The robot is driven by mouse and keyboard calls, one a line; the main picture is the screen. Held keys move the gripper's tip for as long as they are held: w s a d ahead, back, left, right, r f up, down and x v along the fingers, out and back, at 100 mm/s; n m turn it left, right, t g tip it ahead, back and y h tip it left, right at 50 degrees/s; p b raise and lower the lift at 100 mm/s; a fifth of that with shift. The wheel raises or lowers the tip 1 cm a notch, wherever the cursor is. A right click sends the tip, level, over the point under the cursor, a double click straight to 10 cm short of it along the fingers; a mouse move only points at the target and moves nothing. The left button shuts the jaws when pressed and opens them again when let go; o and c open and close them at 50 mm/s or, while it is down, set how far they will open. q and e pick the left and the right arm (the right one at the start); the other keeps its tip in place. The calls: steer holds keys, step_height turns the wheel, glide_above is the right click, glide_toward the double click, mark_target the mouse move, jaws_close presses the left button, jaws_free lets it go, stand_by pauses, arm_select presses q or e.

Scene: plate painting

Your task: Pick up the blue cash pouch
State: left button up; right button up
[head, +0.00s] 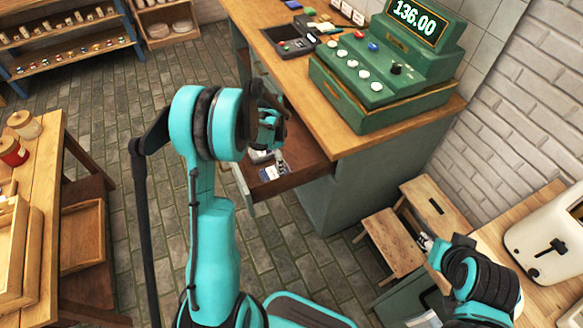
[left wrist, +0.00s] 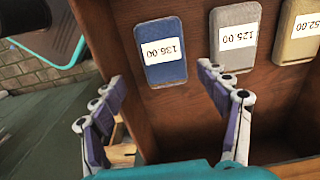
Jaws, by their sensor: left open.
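The blue cash pouch (left wrist: 163,52) lies in the open wooden drawer with a white label reading 136.00, upside down in the left wrist view. A grey pouch (left wrist: 235,35) marked 125.00 and a tan pouch (left wrist: 300,30), its label partly cut off, lie in a row to its right. My left gripper (left wrist: 160,76) is open and empty, its fingertips on either side of the blue pouch's near end, apart from it. In the head view, my left gripper (head: 281,164) reaches into the drawer and partly hides the pouches. My right gripper (head: 425,242) is small at the lower right; its jaws are unclear.
The open drawer (head: 300,172) juts from the green counter under a wooden top. A green cash register (head: 385,70) showing 136.00 stands on it. A wooden step stool (head: 393,243) and a toaster (head: 548,240) are at right. A wooden table (head: 45,150) stands left.

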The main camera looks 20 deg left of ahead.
mark_target(275, 172)
arm_select(q)
steer(key=shift+w+f, duration=0.2)
steer(key=shift+f, duration=0.05)
steer(key=shift+d+f, duration=0.1)
steer(key=shift+f, duration=0.2)
step_height(275, 172, down, 3)
steer(key=shift+r+b, duration=0.15)
steer(key=shift+b, duration=0.5)
steer(key=f+b, duration=0.1)
steer(key=f, duration=0.1)
steer(key=f+b, duration=0.1)
steer(key=f, duration=0.1)
steer(key=shift+w+a+f, duration=0.1)
steer(key=shift+a+f, duration=0.1)
steer(key=shift+f, duration=0.15)
steer(key=shift+r, duration=0.1)
steer(key=shift+c, duration=0.3)
steer(key=c, duration=1)
steer(key=shift+c, duration=0.2)
